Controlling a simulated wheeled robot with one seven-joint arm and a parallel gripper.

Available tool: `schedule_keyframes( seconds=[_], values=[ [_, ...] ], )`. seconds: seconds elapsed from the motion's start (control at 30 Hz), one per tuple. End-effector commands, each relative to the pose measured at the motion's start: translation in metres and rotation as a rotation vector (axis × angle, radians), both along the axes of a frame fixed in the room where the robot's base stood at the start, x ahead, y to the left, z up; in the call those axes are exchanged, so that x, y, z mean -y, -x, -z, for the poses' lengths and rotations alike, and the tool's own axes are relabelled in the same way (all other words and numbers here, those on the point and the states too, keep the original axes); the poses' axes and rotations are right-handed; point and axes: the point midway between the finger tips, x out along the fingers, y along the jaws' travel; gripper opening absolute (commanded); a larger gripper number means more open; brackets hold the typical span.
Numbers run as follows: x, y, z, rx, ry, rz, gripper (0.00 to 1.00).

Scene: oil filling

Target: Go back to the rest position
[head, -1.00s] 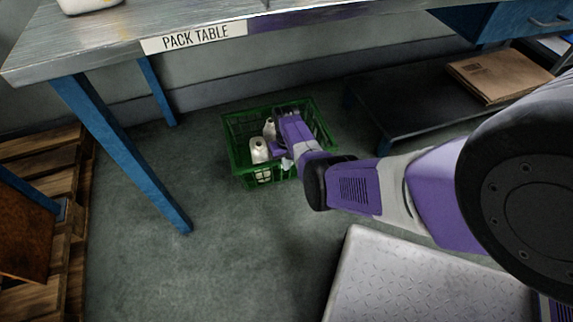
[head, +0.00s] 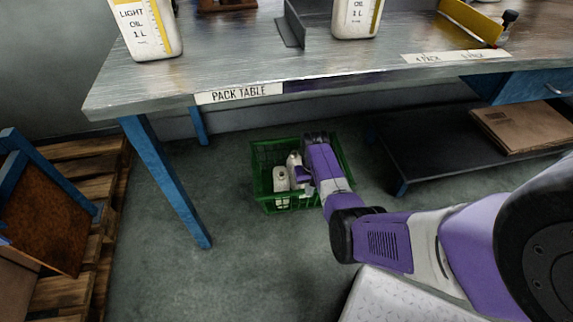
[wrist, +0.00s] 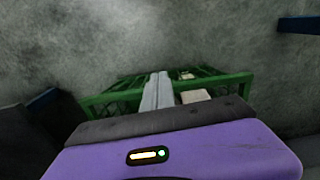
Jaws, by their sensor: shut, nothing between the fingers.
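My gripper (wrist: 157,92) is shut and empty, its two pale fingers side by side in the wrist view. In the head view my purple wrist (head: 322,165) hangs over the right part of the green crate (head: 262,187), which stands on the floor under the table. The fingertips are mostly hidden there. The crate's rim also shows beyond my fingers in the wrist view (wrist: 225,80). White bottles (head: 281,181) stand in the crate, left of my gripper. A pale bottle (wrist: 195,96) shows right of my fingers in the wrist view, apart from them.
The pack table (head: 190,75) overhangs behind the crate, with a blue leg (head: 165,180) to its left. Oil bottles (head: 150,30) stand on top. A low dark shelf (head: 430,150) holds a cardboard box (head: 525,128) at right. A wooden pallet (head: 105,210) lies at left. Floor before the crate is clear.

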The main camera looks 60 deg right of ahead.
Motion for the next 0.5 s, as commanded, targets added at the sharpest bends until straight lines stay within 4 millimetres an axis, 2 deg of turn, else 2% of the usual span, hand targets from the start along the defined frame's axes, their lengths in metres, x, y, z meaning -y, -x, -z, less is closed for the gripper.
schedule_keyframes(
  seconds=[0.3,0.37,0.5],
  values=[
    [0.005,-0.004,-0.001,0.015,0.019,0.002,0.0],
    [0.012,-0.01,-0.001,0.039,0.048,0.004,0.0],
    [0.045,-0.036,-0.023,0.142,0.171,0.012,0.0]
  ],
)
